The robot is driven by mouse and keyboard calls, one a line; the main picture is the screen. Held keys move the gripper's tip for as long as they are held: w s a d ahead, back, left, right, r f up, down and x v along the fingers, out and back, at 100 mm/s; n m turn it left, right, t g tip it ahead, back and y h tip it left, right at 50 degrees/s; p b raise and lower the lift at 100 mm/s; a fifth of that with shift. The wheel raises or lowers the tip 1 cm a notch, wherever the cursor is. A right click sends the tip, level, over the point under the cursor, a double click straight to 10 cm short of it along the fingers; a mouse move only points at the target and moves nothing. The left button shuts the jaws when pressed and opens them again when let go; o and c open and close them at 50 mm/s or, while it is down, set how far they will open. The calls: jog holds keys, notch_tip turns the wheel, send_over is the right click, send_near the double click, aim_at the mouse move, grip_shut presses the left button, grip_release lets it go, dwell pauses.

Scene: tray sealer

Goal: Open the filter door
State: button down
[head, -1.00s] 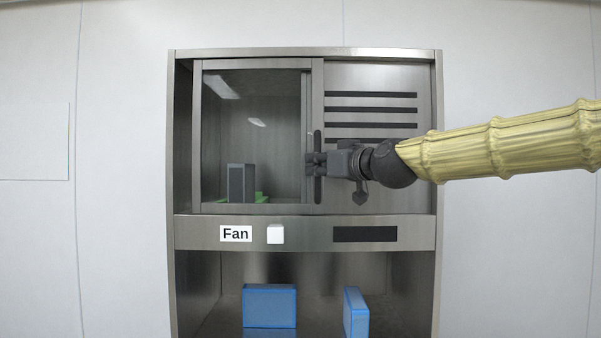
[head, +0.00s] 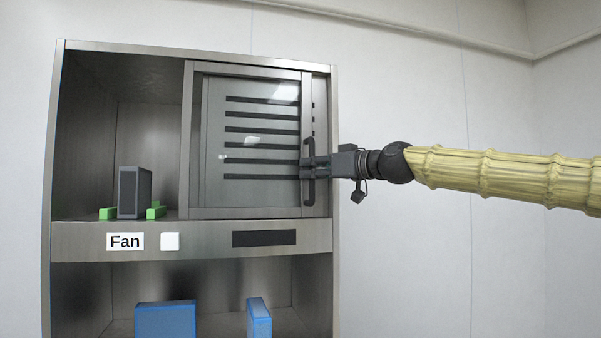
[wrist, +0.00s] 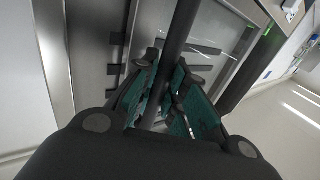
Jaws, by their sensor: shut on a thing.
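The filter door (head: 212,150) is a sliding glass panel in a metal frame. In the head view it stands at the right side of the cabinet, over the slatted panel, and the left compartment is uncovered. Its dark vertical handle (head: 308,188) is at the door's right edge. My gripper (head: 309,167) is shut on this handle. In the wrist view the handle bar (wrist: 178,45) runs between the fingers (wrist: 160,100). A dark grey block (head: 134,192), perhaps the filter, stands upright between green holders (head: 156,211) in the uncovered compartment.
Below the door is a metal strip with a "Fan" label (head: 125,241), a white button (head: 170,242) and a black panel (head: 264,238). Blue boxes (head: 165,320) stand on the lower shelf. Plain wall and free room lie right of the cabinet.

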dwell(0.3)
jog(key=c, duration=1.5)
grip_release()
jog(key=shift+o, duration=0.2)
jog(key=v, duration=1.2)
jog(key=shift+f, duration=0.1)
